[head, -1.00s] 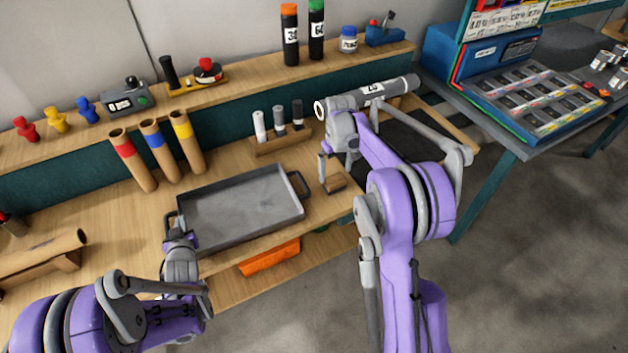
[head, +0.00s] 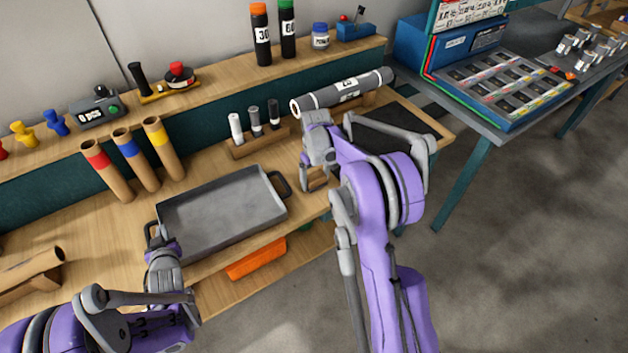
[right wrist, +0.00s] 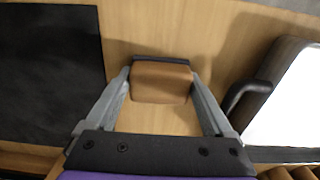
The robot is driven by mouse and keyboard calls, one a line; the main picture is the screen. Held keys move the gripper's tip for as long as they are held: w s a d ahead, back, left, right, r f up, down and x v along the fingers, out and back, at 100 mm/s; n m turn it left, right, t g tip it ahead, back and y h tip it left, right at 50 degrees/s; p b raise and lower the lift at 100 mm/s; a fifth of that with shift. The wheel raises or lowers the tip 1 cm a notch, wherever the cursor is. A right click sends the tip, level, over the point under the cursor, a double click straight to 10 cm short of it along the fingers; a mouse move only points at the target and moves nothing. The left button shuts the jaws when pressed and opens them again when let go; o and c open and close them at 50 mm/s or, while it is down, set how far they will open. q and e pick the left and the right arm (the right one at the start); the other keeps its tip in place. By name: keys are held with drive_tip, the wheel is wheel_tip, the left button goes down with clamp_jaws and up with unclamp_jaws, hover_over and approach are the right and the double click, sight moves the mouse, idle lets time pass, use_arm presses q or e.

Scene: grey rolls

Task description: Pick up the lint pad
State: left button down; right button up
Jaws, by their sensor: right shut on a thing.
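The lint pad, a small tan-brown block with a dark edge, shows in the head view (head: 318,181) to the right of the grey tray. It is also in the middle of the right wrist view (right wrist: 160,82). My right gripper (right wrist: 161,78) is shut on it, one finger against each side. In the head view my right gripper (head: 314,184) partly hides the pad. I cannot tell whether the pad is clear of the bench. My left gripper (head: 156,240) is at the left handle of the tray; its fingertips are too hidden to tell open from shut.
The grey tray (head: 225,212) lies on the wooden bench left of the pad. A grey roll (head: 343,93) lies behind my right gripper. A black mat (head: 400,128) is to the right. A small rack (head: 258,142) holds several short tubes. An orange bin (head: 256,259) sits below the bench edge.

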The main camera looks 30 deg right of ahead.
sight(315, 176)
drive_tip(key=shift+c, duration=0.4)
wheel_tip(315, 176, up, 10)
drive_tip(key=shift+r, duration=0.1)
